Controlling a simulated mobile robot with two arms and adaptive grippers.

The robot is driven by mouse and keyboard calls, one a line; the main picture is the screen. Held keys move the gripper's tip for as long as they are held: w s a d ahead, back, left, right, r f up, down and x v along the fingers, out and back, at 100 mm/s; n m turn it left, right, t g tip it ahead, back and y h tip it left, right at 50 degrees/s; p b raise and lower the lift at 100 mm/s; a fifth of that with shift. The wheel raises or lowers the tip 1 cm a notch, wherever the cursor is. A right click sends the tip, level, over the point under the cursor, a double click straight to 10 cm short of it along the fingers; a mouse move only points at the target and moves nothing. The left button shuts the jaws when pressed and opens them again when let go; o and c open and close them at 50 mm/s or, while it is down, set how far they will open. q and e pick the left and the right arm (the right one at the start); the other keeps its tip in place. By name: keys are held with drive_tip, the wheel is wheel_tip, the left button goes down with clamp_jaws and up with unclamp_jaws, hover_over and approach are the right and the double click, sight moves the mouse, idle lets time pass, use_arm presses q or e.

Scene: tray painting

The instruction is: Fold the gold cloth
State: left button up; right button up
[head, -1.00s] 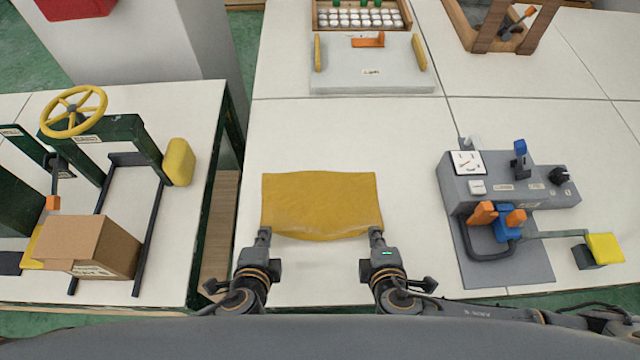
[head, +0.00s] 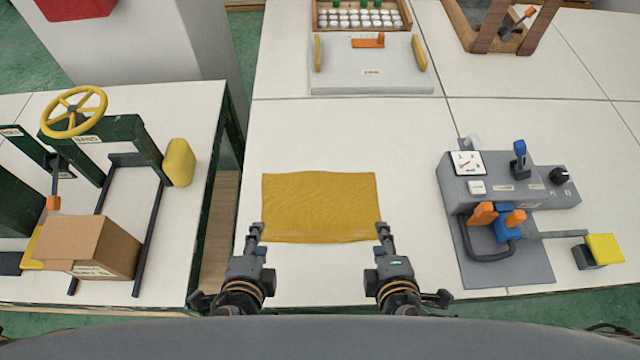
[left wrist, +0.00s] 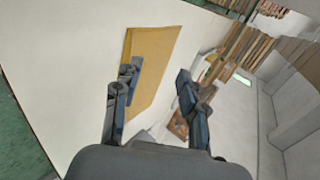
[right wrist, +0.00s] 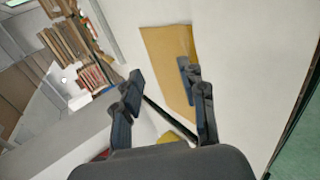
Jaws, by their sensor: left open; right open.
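The gold cloth (head: 319,205) lies spread out as a near-rectangle on the white table in the head view, with a slightly uneven near edge. It also shows in the left wrist view (left wrist: 152,60) and the right wrist view (right wrist: 165,55). My left gripper (head: 254,232) is open at the cloth's near left corner. My right gripper (head: 384,232) is open at the near right corner. In each wrist view one finger overlaps the cloth and the other stands apart from it. Whether the fingers touch the cloth cannot be told.
A grey control box (head: 510,190) with levers stands right of the cloth. A grey board (head: 370,75) and a rack of white pieces (head: 362,18) lie at the back. A green press with a yellow wheel (head: 73,110) and a cardboard box (head: 90,245) stand left. Table around the cloth is clear.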

use_arm(q)
drive_tip(key=s+r, duration=0.2)
drive_tip(key=r, duration=0.1)
drive_tip(key=shift+s, duration=0.2)
use_arm(e)
drive_tip(key=s+r, duration=0.2)
drive_tip(key=r, duration=0.1)
drive_tip(key=shift+s, duration=0.2)
